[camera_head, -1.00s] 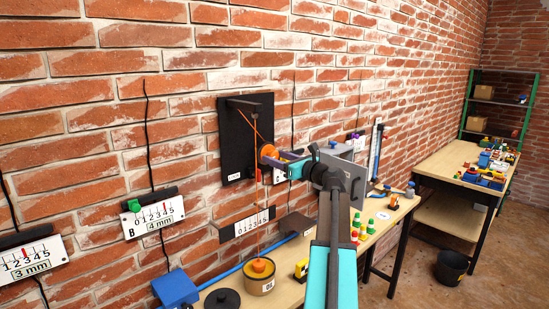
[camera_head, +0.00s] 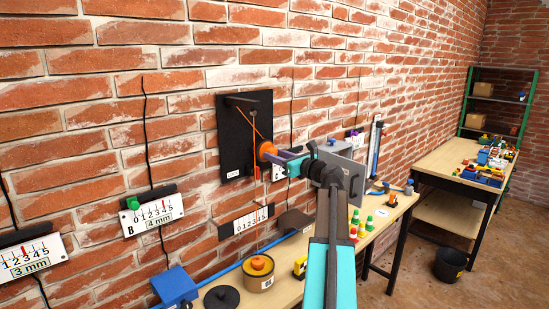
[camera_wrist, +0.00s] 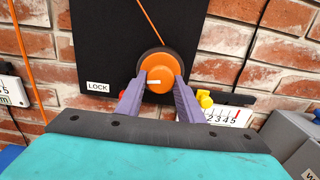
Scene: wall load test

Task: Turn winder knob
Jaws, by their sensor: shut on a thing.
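The winder knob is an orange round knob (camera_wrist: 159,74) with a white mark, on a black wall panel (camera_wrist: 105,35). In the wrist view the purple fingers of my gripper (camera_wrist: 160,84) close on its two sides. The white mark lies about level. A label reading LOCK sits on the panel left of the knob. In the head view my gripper (camera_head: 279,157) reaches the knob (camera_head: 267,150) from the right. An orange cord runs over the panel and down toward a tan weight (camera_head: 258,274) with an orange top on the bench.
Gauge plates (camera_head: 151,215) hang on the brick wall to the left. The bench (camera_head: 290,292) holds a blue box (camera_head: 175,287), a black disc (camera_head: 221,298), a yellow tape measure (camera_head: 300,267) and several small coloured weights. A second table (camera_head: 440,160) stands at the right.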

